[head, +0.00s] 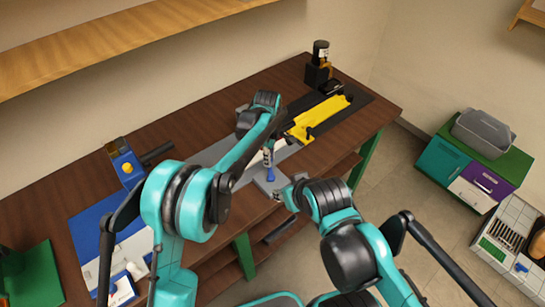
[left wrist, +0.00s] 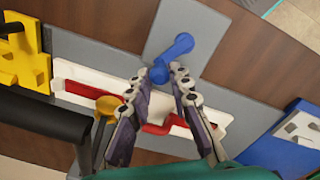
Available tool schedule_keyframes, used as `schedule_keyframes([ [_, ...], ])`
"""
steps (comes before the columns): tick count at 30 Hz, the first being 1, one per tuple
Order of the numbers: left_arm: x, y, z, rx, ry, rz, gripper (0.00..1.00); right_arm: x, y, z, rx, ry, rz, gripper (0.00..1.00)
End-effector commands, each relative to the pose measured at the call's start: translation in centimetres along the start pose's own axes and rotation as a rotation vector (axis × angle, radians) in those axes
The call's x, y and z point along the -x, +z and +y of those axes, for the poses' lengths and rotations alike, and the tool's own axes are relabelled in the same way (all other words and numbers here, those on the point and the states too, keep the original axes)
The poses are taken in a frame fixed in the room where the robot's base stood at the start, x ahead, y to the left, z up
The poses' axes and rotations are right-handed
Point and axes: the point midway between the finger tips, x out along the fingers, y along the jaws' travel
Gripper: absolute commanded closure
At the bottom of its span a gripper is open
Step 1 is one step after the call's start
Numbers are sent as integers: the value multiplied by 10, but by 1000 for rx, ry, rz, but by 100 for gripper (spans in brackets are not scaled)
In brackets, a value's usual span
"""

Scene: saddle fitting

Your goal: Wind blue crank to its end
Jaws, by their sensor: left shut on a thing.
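The blue crank (head: 271,175) sits on a grey plate (head: 262,187) near the table's front edge. In the left wrist view, the blue crank (left wrist: 182,45) has its hub on the grey plate and its arm points down-left. My left gripper (head: 267,157) comes down over it from behind. Its fingertips (left wrist: 159,77) are on either side of the crank's end, shut on it. My right gripper (head: 290,194) is beside the plate at the front edge; its fingers are too small and hidden to read.
A white holder with a red part (left wrist: 80,85) lies next to the crank plate. A yellow fixture (head: 325,115) is on a dark mat at the back right. A blue block with a yellow knob (head: 124,162) stands at left. A green-topped cabinet (head: 440,160) stands at right.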

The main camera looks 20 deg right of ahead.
Motion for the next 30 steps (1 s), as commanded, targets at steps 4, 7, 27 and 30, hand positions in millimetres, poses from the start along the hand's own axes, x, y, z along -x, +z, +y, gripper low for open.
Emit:
schedule_keyframes([
  [4,0,-6,-3,139,1,3,100,0,0,0,0,0,0,59],
  [7,0,-9,-6,234,0,5,100,0,0,0,0,0,0,59],
  [27,0,-19,-21,667,-1,13,100,-2,1,0,0,0,0,59],
  [30,0,-20,-22,688,-1,13,100,-2,1,0,0,0,0,59],
])
